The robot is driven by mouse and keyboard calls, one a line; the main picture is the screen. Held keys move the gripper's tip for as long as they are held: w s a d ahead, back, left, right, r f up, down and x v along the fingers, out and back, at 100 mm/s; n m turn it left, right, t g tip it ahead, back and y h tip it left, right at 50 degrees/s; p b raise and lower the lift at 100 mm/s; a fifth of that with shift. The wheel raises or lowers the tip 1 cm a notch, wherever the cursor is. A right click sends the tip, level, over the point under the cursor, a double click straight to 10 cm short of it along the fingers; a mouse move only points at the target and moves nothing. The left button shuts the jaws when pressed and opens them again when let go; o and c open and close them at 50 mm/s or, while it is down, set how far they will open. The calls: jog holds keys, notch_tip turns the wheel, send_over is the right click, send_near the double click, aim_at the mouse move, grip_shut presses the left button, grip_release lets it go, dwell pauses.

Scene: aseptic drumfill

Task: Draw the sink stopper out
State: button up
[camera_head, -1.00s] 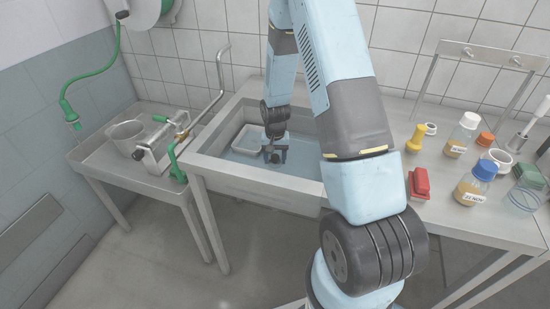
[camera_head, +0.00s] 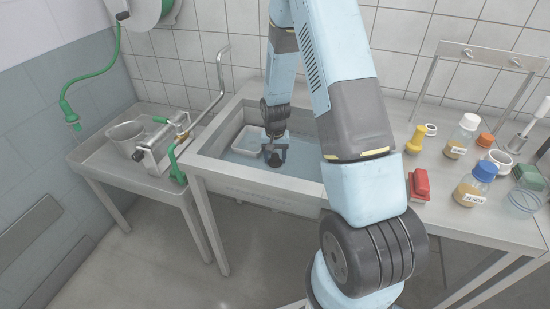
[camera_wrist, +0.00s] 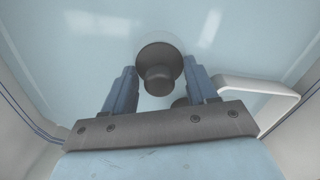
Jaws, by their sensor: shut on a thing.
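The dark round stopper (camera_wrist: 160,62) with its stubby knob shows between my two fingers in the wrist view. My gripper (camera_wrist: 158,80) is shut on it, with a blue finger at either side. In the head view my gripper (camera_head: 274,148) points down inside the sink (camera_head: 240,176), with the dark stopper (camera_head: 275,160) at its tips. Pale blue water seems to cover the sink's floor. A second dark patch (camera_wrist: 180,102) lies partly hidden behind my gripper; I cannot tell what it is.
A small white tray (camera_head: 226,158) lies in the sink, close left of my gripper. Bottles, a red block (camera_head: 419,186) and a yellow-knobbed tool (camera_head: 416,138) crowd the counter right.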

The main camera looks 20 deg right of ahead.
aim_at(275, 154)
jog(key=shift+r, duration=0.2)
dwell(0.4)
jog(key=shift+r, duration=1.85)
